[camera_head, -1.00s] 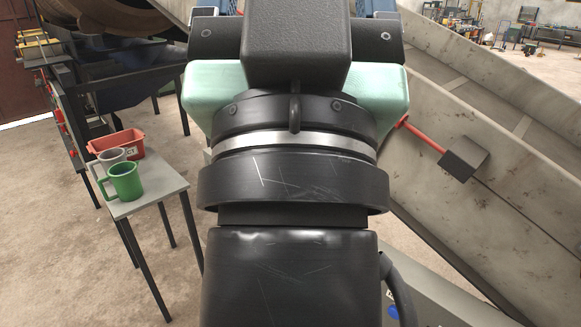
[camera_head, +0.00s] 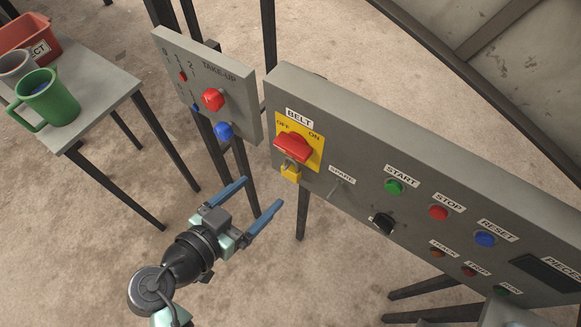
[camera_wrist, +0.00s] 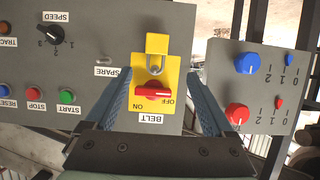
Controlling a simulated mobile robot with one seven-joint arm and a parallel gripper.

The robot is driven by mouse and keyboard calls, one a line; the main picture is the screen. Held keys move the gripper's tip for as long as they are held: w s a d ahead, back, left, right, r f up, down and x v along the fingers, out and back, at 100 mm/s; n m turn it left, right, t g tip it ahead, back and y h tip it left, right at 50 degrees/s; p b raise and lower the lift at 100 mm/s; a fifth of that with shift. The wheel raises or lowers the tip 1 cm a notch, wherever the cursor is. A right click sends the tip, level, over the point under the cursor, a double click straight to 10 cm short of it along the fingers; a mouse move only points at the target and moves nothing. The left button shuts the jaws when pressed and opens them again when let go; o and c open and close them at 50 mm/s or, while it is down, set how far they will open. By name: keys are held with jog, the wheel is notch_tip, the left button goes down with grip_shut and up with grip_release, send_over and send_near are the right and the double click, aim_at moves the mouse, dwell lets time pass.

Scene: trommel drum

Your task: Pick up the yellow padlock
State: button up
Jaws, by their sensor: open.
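The yellow padlock (camera_head: 291,169) hangs at the lower edge of the yellow BELT switch plate (camera_head: 312,147), just under the red rotary handle (camera_head: 292,147). In the wrist view the padlock (camera_wrist: 157,44) appears above the red handle (camera_wrist: 152,92), with its shackle toward the handle. My gripper (camera_head: 261,200) is open and empty, its two blue fingers pointing toward the panel, lower left of the padlock and apart from it. In the wrist view the fingers (camera_wrist: 160,85) flank the switch plate in the picture, with the padlock beyond the tips.
The grey control panel (camera_head: 350,135) carries buttons and a small SPARE toggle (camera_head: 336,188) right of the padlock. A smaller TAKE-UP panel (camera_head: 240,112) with red and blue knobs stands to the left. A side table (camera_head: 108,78) holds a green mug (camera_head: 50,98), another mug and a red bin.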

aim_at(289, 170)
jog(key=x, duration=0.5)
jog(key=p+x, duration=0.1)
jog(key=x, duration=0.4)
jog(key=shift+s+d, duration=0.1)
jog(key=shift+d, duration=0.3)
jog(key=shift+r, duration=0.1)
grip_shut()
